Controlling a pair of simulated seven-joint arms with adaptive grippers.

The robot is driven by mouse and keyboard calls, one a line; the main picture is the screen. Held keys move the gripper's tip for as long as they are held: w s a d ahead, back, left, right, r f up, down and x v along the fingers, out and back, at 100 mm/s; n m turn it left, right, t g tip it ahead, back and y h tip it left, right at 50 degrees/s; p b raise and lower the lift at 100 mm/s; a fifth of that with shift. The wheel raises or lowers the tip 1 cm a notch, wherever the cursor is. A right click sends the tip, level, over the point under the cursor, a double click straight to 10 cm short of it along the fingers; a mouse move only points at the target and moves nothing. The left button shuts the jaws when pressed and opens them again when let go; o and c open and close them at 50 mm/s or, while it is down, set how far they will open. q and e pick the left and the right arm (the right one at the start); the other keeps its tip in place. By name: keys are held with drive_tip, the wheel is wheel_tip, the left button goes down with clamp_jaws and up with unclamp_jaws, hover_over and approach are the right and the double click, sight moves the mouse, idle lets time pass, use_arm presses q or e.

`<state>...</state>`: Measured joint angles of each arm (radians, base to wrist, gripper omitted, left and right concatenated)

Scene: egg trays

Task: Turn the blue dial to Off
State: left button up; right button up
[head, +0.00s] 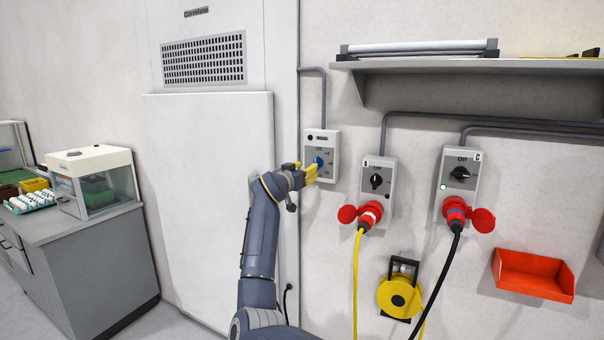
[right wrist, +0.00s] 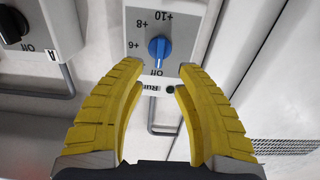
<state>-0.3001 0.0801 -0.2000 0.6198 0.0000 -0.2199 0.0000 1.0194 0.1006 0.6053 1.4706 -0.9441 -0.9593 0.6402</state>
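The blue dial (head: 318,162) is on a small grey control box (head: 322,142) on the wall, partly covered by my gripper in the head view. My right gripper (head: 309,172) has yellow fingers. They are open and empty in the right wrist view (right wrist: 160,70), with the tips just short of the dial, one to each side. My left gripper is out of view.
Box A (head: 378,183) and box C (head: 459,176), with black dials and red plugs, are to the right. A shelf (head: 430,62) juts out above them. A tall white door (head: 215,200) is left of the blue-dial box. A yellow cable and a black cable hang below.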

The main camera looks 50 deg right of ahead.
drive_tip(key=shift+v, duration=1.55)
